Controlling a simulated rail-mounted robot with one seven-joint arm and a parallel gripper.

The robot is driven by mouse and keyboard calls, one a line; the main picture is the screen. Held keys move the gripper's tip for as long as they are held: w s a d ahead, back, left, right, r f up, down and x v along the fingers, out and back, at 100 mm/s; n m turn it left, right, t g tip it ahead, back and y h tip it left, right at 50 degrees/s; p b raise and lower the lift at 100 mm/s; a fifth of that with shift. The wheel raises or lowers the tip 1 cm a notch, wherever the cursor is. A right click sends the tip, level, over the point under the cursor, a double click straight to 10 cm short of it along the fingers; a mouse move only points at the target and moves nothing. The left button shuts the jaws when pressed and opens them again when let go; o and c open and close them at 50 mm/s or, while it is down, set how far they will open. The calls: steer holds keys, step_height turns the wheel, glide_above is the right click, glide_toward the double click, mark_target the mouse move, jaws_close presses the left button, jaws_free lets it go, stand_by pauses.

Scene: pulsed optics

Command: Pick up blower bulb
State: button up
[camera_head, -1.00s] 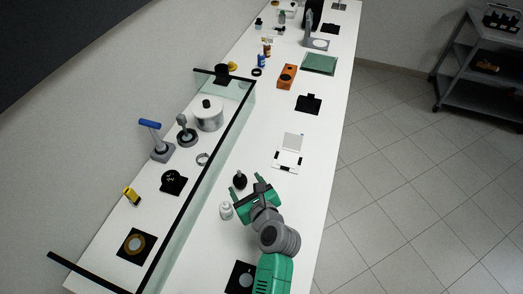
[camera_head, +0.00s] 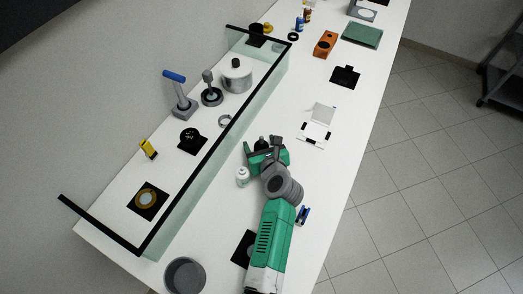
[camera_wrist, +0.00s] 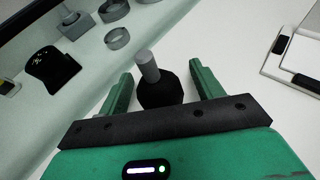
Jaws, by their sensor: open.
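The blower bulb (camera_wrist: 160,93) is black and round with a grey nozzle, and stands on the white bench top. In the wrist view it sits between the two green fingers of my gripper (camera_wrist: 160,75), with white bench visible on both sides of it. My gripper is open and the fingers appear apart from the bulb. In the head view, my gripper (camera_head: 263,150) is over the bulb, and only the dark top of the blower bulb (camera_head: 261,142) shows past it.
A small white bottle (camera_head: 242,177) stands close left of my gripper. A clear, black-edged barrier (camera_head: 212,150) runs along the left. A white frame (camera_head: 314,131) lies to the right. A grey cup (camera_head: 185,276) stands at the near end.

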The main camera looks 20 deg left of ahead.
steer(key=c, duration=0.9)
step_height(320, 180, up, 10)
steer(key=p, duration=0.4)
steer(key=shift+p, duration=0.3)
